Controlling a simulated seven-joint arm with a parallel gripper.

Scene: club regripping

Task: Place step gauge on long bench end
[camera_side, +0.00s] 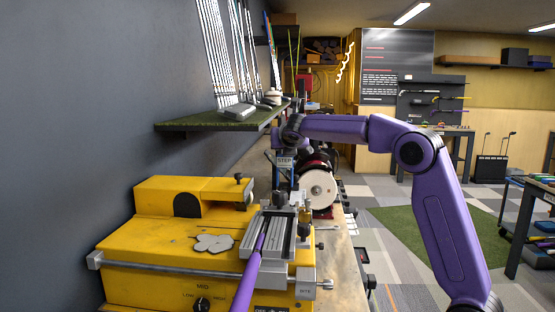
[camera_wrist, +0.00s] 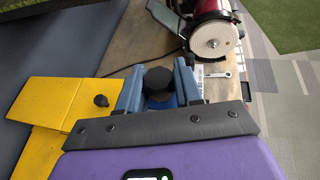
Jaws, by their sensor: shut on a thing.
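The long bench (camera_side: 344,252) has a wooden top, which also shows in the wrist view (camera_wrist: 140,52). I cannot tell whether the gauge touches the bench.
A yellow machine (camera_side: 165,240) with a vise (camera_side: 277,230) clamping a purple shaft (camera_side: 249,275) fills the near bench. A red grinder with a white wheel (camera_side: 319,188) stands close right of the gauge. A green-topped shelf (camera_side: 210,122) with upright shafts hangs on the left wall.

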